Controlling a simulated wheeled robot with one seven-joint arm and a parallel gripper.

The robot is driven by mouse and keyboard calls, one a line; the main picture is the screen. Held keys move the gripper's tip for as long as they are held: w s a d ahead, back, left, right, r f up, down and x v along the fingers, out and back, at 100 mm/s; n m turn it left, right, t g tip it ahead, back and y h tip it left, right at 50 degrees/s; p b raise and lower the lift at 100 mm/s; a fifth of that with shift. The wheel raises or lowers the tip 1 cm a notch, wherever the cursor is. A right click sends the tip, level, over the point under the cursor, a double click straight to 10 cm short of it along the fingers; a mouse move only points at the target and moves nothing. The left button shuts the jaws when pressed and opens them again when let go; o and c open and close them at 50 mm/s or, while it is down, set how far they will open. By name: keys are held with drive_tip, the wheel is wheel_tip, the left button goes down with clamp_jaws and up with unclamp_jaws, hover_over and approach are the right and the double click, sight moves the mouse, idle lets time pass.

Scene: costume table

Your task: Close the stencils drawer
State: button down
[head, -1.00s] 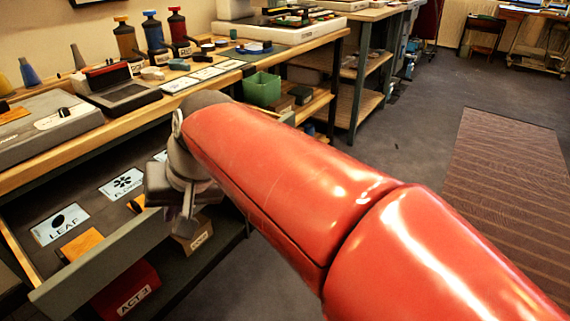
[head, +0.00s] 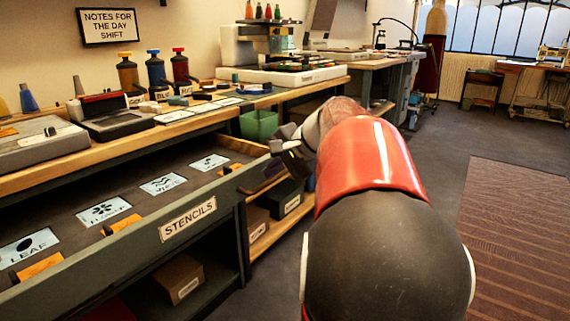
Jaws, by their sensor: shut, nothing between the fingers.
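The stencils drawer (head: 130,239) stands pulled out from the workbench in the head view, with a white STENCILS label (head: 188,219) on its grey-green front. Several white stencil cards, including LEAF (head: 28,246) and FLOWER (head: 103,211), lie inside with orange pieces near them. My gripper (head: 289,168) is shut and empty, near the right end of the drawer front. I cannot tell whether it touches the front. My red and black arm hides the area to the right of it.
The wooden benchtop (head: 70,157) above the drawer holds ink bottles, a grey case (head: 38,143) and a stamp pad. A green bin (head: 258,124) and dark boxes (head: 284,198) sit right of the drawer. A cardboard box (head: 180,278) is below. The floor at right is clear around a striped rug (head: 515,230).

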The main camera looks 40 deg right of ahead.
drive_tip(key=shift+x, duration=1.25)
drive_tip(key=w+a+p, duration=0.2)
drive_tip(key=w+p, duration=0.1)
drive_tip(key=w, duration=0.5)
drive_tip(key=w+a+p, duration=0.3)
drive_tip(key=w, duration=0.5)
drive_tip(key=w+a+p, duration=0.2)
drive_tip(key=w+p, duration=0.1)
drive_tip(key=w, duration=0.5)
drive_tip(key=shift+a+r+p, duration=0.1)
drive_tip(key=shift+a+p, duration=0.3)
drive_tip(key=shift+w+a, duration=0.1)
drive_tip(key=shift+w, duration=0.15)
drive_tip(key=shift+a+r, duration=0.1)
drive_tip(key=shift+r, duration=0.05)
drive_tip(key=shift+r, duration=0.1)
